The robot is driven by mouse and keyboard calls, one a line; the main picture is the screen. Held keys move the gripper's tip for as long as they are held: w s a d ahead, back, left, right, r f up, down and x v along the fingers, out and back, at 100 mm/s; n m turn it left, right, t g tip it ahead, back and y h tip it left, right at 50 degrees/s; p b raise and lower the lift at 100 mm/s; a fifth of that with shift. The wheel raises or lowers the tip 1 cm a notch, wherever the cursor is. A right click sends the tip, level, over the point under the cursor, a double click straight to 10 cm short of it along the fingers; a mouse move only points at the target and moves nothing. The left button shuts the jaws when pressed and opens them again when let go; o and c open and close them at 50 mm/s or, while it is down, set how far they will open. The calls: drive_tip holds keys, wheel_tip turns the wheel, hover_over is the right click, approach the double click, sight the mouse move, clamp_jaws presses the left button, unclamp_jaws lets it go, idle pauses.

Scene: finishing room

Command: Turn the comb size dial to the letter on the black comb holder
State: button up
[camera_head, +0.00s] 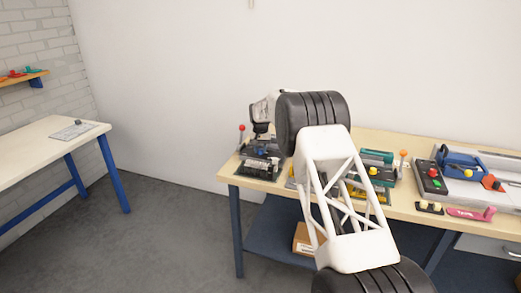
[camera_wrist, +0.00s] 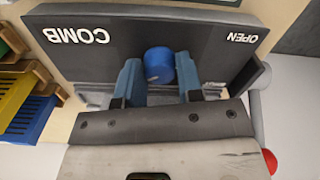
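The comb size dial is a round blue knob (camera_wrist: 158,65) on a dark panel (camera_wrist: 195,45) marked COMB and OPEN; its pointer and letters are not readable. In the wrist view my gripper (camera_wrist: 158,78) is open, with one blue finger on each side of the knob and small gaps visible. In the head view my gripper (camera_head: 262,112) is over the dark machine (camera_head: 264,149) at the left end of the bench; the knob is not distinguishable there. A black tray-like piece (camera_head: 259,168) lies in front of the machine; I cannot tell whether it is the comb holder.
A red-balled lever (camera_head: 241,128) stands at the machine's left; a red ball (camera_wrist: 270,160) shows in the wrist view. Yellow (camera_wrist: 14,97) and blue (camera_wrist: 32,118) trays lie beside the machine. Other machines (camera_head: 461,163) fill the bench's right. My arm hides the bench's middle.

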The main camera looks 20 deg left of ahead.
drive_tip(key=o, duration=0.4)
drive_tip(key=shift+o, duration=0.2)
drive_tip(key=shift+r, duration=0.1)
drive_tip(key=shift+r, duration=3.8)
drive_tip(key=shift+r, duration=0.1)
